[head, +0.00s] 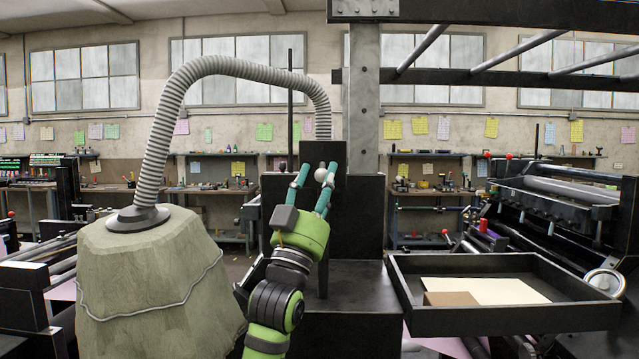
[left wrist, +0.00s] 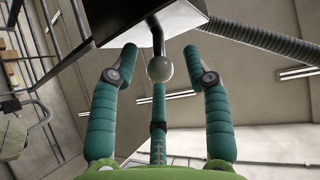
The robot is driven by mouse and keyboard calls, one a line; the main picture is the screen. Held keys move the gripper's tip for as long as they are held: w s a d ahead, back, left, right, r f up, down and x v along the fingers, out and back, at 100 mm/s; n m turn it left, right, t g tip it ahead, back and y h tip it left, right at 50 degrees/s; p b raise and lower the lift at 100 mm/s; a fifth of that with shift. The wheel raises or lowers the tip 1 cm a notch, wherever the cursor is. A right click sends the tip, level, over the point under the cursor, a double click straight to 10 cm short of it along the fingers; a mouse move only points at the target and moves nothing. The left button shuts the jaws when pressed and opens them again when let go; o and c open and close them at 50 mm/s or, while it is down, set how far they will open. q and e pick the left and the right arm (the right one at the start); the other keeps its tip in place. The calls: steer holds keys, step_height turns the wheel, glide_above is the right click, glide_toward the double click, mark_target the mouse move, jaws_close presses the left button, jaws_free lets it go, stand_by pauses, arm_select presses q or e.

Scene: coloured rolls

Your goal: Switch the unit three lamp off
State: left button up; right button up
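A pale ball knob (head: 320,174) shows among my left gripper's fingers, in front of a dark upright box (head: 340,215). In the left wrist view the knob (left wrist: 160,68) sits on the end of a short dark stem that comes from the black box (left wrist: 130,14). My left gripper (head: 314,188), green with teal fingers, is raised at the box. Its fingers (left wrist: 158,72) are spread on both sides of the knob, with gaps between. I cannot make out a lamp or any unit label. My right gripper is not in view.
A dark tray (head: 405,290) with paper sheets lies to the right of the box. A draped bulky shape (head: 150,270) with a ribbed grey hose (head: 165,130) stands at the left. Dark machinery (head: 560,200) fills the right side. Workbenches (head: 215,190) line the back wall.

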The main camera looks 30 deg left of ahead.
arm_select(q)
steer(key=v, duration=1.2)
stand_by(0.3)
